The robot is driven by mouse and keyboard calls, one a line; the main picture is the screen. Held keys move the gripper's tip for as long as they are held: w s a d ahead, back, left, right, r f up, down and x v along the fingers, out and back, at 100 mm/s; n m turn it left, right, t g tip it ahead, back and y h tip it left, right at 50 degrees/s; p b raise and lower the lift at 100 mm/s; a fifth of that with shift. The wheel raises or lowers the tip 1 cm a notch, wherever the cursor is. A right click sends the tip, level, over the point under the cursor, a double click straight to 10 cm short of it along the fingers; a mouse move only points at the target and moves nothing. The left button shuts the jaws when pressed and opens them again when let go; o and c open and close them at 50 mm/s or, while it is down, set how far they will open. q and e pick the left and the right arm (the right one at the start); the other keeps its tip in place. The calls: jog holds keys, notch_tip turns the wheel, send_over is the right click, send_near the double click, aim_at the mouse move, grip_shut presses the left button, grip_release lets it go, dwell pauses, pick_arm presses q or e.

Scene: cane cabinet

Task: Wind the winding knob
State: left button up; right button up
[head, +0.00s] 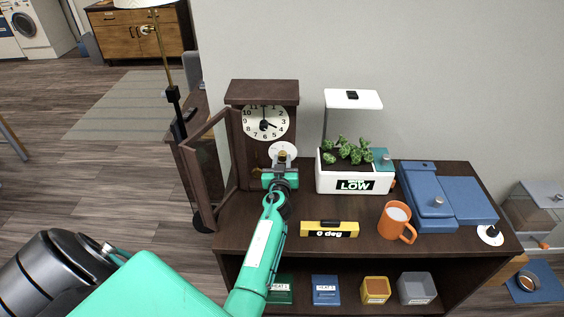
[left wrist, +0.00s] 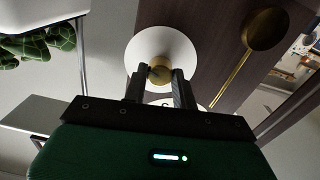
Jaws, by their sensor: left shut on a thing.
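The dark wooden clock (head: 262,92) stands at the left end of the cabinet top, with its glazed door swung open to the left. Its white dial (head: 265,124) faces me. Below the dial is a round white plate (head: 283,149), which also shows in the left wrist view (left wrist: 146,43). The small brass winding knob (left wrist: 160,74) stands out from this plate. My left gripper (head: 281,169) is in front of the clock; in the left wrist view its fingers (left wrist: 160,85) are shut on the knob, one on each side. My right gripper is not in view.
The open clock door (head: 206,170) stands left of my left arm. A planter (head: 353,182), a level (head: 329,229), an orange mug (head: 395,222) and a blue case (head: 428,205) stand to the right. The brass pendulum (left wrist: 265,30) hangs beside the knob.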

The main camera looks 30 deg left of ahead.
pick_arm(q)
jog(key=shift+m, duration=0.4)
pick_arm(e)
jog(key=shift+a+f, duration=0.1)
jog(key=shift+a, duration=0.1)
pick_arm(q)
jog(key=shift+m, duration=0.6)
jog(key=m+b, duration=0.1)
jog(key=m, duration=0.1)
jog(key=shift+m, duration=0.4)
jog(key=m, duration=0.4)
jog(key=shift+b, duration=0.4)
jog(key=m, duration=0.6)
jog(key=shift+r+m+g, duration=0.1)
jog(key=shift+m+g, duration=0.2)
jog(key=m, duration=0.3)
jog(key=shift+d+m+p, duration=0.1)
jog(key=shift+m+p, duration=0.35)
jog(key=shift+m, duration=0.95)
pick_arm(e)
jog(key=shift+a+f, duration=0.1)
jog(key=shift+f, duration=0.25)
